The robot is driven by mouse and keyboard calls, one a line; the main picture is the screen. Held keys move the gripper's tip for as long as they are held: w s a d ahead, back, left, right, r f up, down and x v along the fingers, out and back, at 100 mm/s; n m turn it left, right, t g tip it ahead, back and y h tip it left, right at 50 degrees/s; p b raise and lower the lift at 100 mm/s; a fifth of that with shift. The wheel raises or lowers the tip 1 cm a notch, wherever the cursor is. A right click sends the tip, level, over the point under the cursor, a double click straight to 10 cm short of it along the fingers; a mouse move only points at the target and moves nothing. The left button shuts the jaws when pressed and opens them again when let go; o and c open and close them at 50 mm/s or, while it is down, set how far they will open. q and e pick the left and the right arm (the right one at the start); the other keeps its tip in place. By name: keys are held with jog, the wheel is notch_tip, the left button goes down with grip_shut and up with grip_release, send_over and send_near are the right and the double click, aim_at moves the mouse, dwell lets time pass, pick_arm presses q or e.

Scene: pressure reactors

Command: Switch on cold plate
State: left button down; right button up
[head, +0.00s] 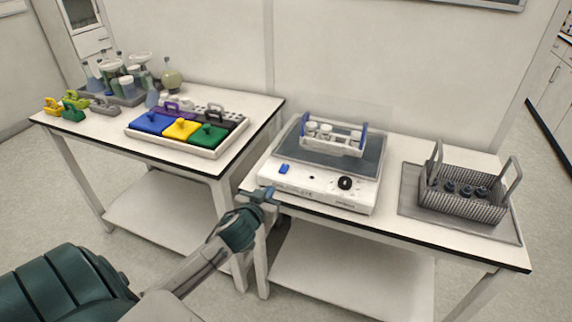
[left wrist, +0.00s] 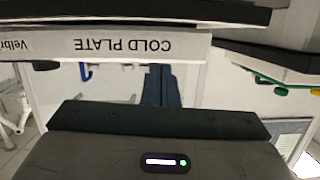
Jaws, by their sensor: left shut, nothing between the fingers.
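The cold plate (head: 290,183) is a white box with a dark grey top on the right-hand table. Its front panel has a blue switch (head: 284,169) at the left and a black knob (head: 345,183) at the right. My left gripper (head: 268,193) is shut and empty, just in front of the panel's left end and near the blue switch. I cannot tell whether it touches the panel. In the left wrist view, the shut fingers (left wrist: 161,88) point toward a white strip with upside-down lettering COLD PLATE (left wrist: 125,47). My right gripper is not in view.
A white rack with vials (head: 332,137) stands on the plate. A grey wire basket (head: 462,194) with dark-capped bottles sits at the right. On the left table are a tray with coloured blocks (head: 180,128) and glassware (head: 125,80). A gap separates the tables.

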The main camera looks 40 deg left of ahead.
aim_at(284, 168)
pick_arm(q)
notch_tip(284, 168, up, 8)
jog(key=d+t, duration=0.1)
jog(key=shift+d+f+t, duration=0.2)
jog(key=shift+f+t, duration=0.05)
jog(key=shift+t, duration=0.15)
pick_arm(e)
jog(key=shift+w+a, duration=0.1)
